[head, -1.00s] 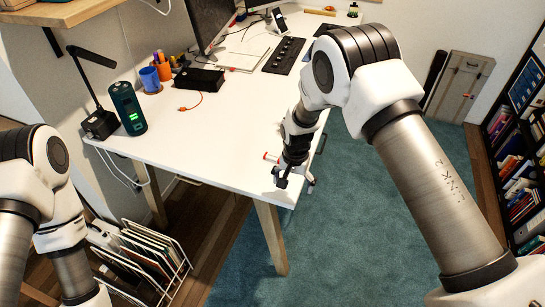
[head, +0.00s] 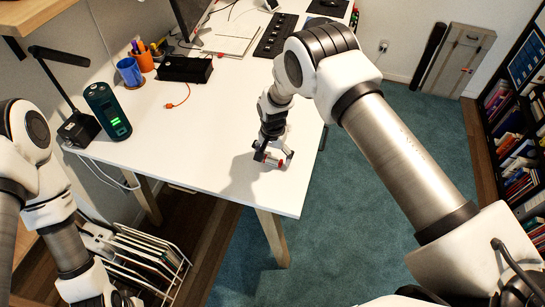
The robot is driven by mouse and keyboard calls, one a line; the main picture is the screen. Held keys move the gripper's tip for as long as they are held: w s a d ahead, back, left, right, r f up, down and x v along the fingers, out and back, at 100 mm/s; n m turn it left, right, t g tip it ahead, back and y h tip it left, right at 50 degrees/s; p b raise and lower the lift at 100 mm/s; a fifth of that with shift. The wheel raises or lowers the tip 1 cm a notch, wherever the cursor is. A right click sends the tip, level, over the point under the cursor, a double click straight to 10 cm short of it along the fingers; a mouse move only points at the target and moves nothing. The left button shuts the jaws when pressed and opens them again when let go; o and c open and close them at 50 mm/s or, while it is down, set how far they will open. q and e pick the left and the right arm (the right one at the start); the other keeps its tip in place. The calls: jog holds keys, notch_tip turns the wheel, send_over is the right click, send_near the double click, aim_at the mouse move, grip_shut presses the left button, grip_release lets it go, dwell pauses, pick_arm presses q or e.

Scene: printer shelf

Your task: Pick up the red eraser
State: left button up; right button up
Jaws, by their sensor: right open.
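The red eraser (head: 281,162) is a small red piece lying on the white desk (head: 215,150), near its front right corner. My right gripper (head: 275,159) is low over that corner, pointing down, with its fingers open around or right beside the eraser. The fingers partly hide it, and I cannot tell whether they touch it. My left arm hangs at the lower left, and its gripper is out of the picture.
A dark green cylinder (head: 107,111) with a lit display, a black lamp (head: 78,128), a blue cup (head: 129,71) and a black box (head: 184,69) stand at the desk's left and back. A wire rack (head: 150,262) is below. The desk's middle is clear.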

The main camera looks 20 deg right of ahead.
jog(key=shift+w+f, duration=0.15)
jog(key=shift+f, duration=0.25)
jog(key=shift+r, duration=0.15)
jog(key=shift+c, duration=0.4)
jog(key=shift+s, duration=0.2)
jog(key=c, duration=1)
